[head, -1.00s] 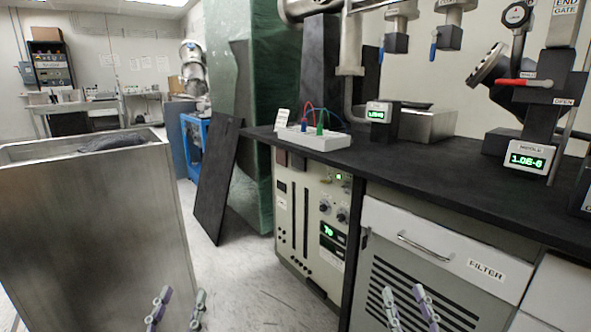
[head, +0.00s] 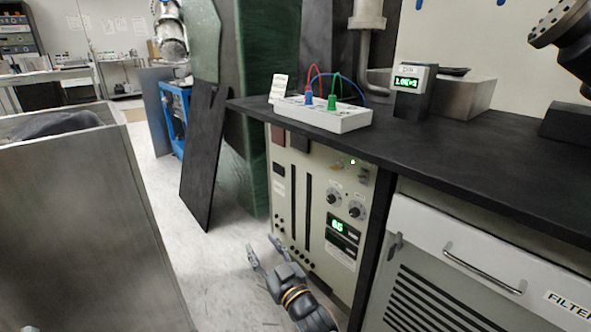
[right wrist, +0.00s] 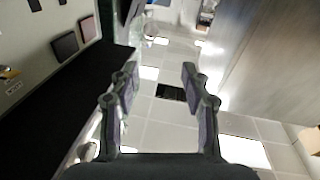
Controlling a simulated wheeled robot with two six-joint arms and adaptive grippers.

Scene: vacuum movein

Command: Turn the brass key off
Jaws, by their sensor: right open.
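The beige control cabinet (head: 318,230) stands under the black bench and carries knobs, a lit green display (head: 337,226) and small parts near its top right. A small brass-coloured part (right wrist: 8,73), probably the key, shows at the left edge of the right wrist view above a small label. In the head view the key is too small to make out, and its angle cannot be told. My right gripper (head: 262,251) is open and empty in front of the cabinet's lower left. Its two fingers (right wrist: 159,78) are spread apart in the right wrist view. My left gripper is out of view.
The black bench top (head: 470,140) overhangs the cabinet. A white box with coloured leads (head: 335,117) sits on it. A dark panel (head: 205,160) leans left of the cabinet, and a large metal bin (head: 75,220) stands at left. Pale floor lies between.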

